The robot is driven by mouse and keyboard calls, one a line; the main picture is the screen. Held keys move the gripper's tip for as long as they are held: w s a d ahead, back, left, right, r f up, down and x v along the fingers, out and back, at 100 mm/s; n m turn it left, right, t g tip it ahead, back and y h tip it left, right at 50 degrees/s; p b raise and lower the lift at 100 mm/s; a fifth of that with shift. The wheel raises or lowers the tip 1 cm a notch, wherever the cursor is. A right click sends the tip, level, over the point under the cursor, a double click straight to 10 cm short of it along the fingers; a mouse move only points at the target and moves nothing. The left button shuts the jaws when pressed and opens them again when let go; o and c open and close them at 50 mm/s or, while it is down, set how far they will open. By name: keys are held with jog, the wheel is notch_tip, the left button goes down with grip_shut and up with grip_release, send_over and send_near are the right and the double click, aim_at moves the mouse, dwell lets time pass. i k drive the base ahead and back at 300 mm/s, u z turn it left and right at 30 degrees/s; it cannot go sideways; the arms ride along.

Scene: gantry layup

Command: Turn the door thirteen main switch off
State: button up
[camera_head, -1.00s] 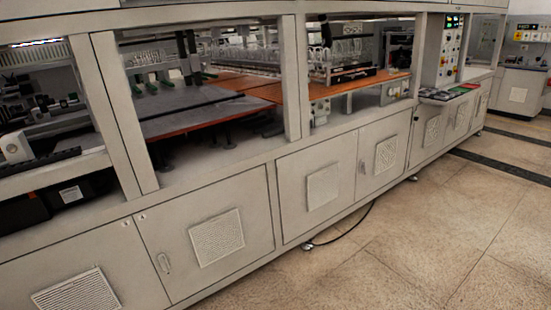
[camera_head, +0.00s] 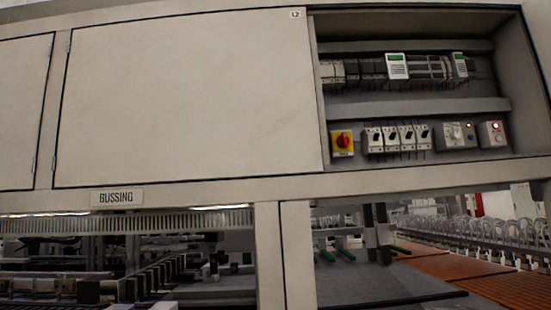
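A red rotary switch on a yellow plate (camera_head: 342,143) sits at the lower left inside an open cabinet bay (camera_head: 420,100) at the upper right. Its small label is too small to read, and I cannot tell its position. My gripper is not in view.
Right of the red switch is a row of several breakers (camera_head: 398,137), then grey boxes with knobs (camera_head: 457,134). Rail modules (camera_head: 397,66) run above. A closed panel (camera_head: 185,95) lies left, above a "BUSSING" sign (camera_head: 118,196). Machinery and orange boards (camera_head: 510,285) show below.

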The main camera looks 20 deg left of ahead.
aim_at(343, 140)
jog(key=z, duration=0.1)
jog(key=k, duration=0.7)
jog(key=i, duration=1.45)
jog(key=z, duration=0.8)
jog(key=i, duration=1.1)
jog(key=u, duration=0.2)
